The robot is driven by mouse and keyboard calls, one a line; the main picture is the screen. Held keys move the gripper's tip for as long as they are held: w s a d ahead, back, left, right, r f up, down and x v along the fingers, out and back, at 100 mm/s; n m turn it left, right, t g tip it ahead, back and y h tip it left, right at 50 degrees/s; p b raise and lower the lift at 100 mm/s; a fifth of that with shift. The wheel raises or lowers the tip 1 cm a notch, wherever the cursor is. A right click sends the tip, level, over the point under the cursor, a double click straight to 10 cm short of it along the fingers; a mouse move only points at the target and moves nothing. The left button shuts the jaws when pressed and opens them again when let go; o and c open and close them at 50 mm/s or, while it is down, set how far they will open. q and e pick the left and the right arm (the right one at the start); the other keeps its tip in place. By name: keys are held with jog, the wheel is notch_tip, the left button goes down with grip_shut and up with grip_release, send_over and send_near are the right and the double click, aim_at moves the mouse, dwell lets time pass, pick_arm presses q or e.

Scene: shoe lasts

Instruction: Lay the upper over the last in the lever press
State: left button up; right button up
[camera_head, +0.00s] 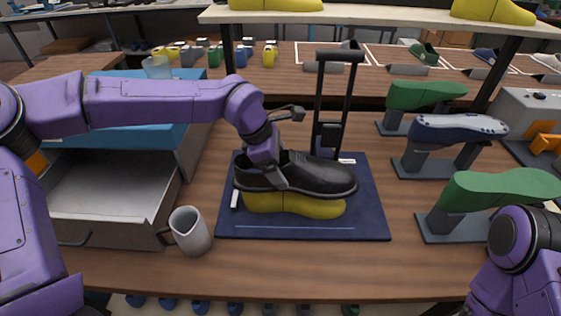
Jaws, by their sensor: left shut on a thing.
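The upper (322,173) is a black shoe shape held just above the yellow last (295,204), with its toe to the right. The last lies on the dark blue base (365,215) of the lever press, whose black lever (340,56) stands upright behind. My left gripper (271,181) is shut on the upper near its heel and side. The upper covers the top of the last; whether they touch is hard to tell. My right arm shows at the lower right, but its gripper is out of view.
A grey mug (190,231) stands left of the press, beside an open grey drawer (100,190). Green lasts (500,188) and a patterned one (458,128) stand on stands at the right. A shelf (385,16) spans the back. The table's front strip is clear.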

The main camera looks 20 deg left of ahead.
pick_arm(q)
notch_tip(320, 180, down, 2)
jog(key=shift+s+d+f+b, duration=0.1)
jog(key=shift+s+f+b, duration=0.1)
jog(key=shift+b, duration=0.3)
jog(key=shift+w+f+b, duration=0.15)
jog(key=shift+f+b, duration=1.2)
jog(key=shift+f, duration=1.75)
jog(key=shift+f, duration=0.35)
jog(key=o, duration=1)
jog(key=v, duration=1)
jog(key=shift+r+b, duration=0.25)
jog(key=shift+b, duration=0.15)
jog(key=shift+a, duration=0.2)
